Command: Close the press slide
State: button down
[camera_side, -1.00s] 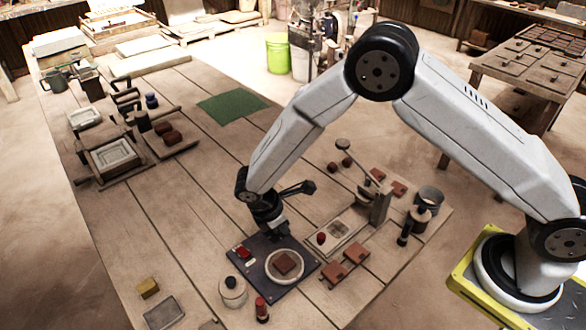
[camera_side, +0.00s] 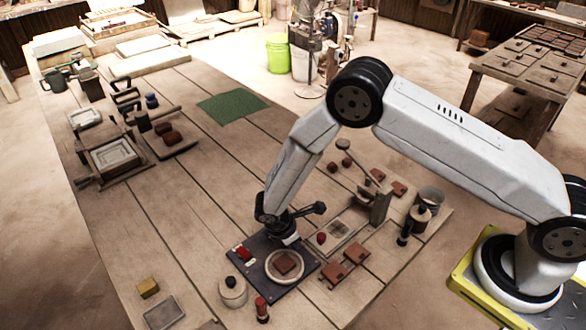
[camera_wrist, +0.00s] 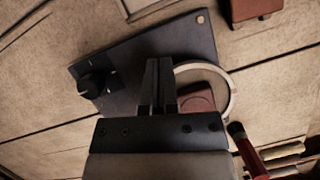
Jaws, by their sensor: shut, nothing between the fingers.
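The press (camera_side: 379,205) stands right of centre in the side view, with a lever rising to the upper left. A flat light plate (camera_side: 343,231) lies beside it, with a red knob (camera_side: 321,238) at its near left end; I take this to be the slide. How far it is out I cannot tell. My gripper (camera_side: 290,240) is left of the red knob, above the back of a dark plate (camera_side: 262,270). In the wrist view my gripper (camera_wrist: 160,68) is shut and empty over that plate, beside a pale ring (camera_wrist: 229,92).
A brown tile (camera_side: 285,263) lies inside the ring. More brown tiles (camera_side: 333,273) lie to the right. A lidded jar (camera_side: 232,291) and a red-and-black piece (camera_side: 262,309) stand in front. A black knob (camera_wrist: 95,83) sits on the dark plate.

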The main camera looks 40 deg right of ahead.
jog(key=d, duration=0.1)
jog(key=d+f, duration=0.1)
jog(key=shift+s+d+f, duration=0.1)
jog(key=shift+s+d, duration=0.45)
jog(key=shift+d, duration=0.6)
send_near(331, 227)
jog(key=d+f, duration=0.1)
jog(key=d, duration=0.1)
jog(key=s+d+f, duration=0.1)
jog(key=d+f, duration=0.3)
jog(key=shift+s+d, duration=0.15)
jog(key=shift+s, duration=0.25)
jog(key=a, duration=0.1)
jog(key=w+a, duration=0.1)
jog(key=a, duration=0.2)
jog(key=shift+w+a+r, duration=0.15)
jog(key=shift+a+r, duration=0.1)
jog(key=s+v, duration=0.1)
jog(key=v, duration=0.8)
jog(key=shift+w+r, duration=0.2)
jog(key=shift+w, duration=0.2)
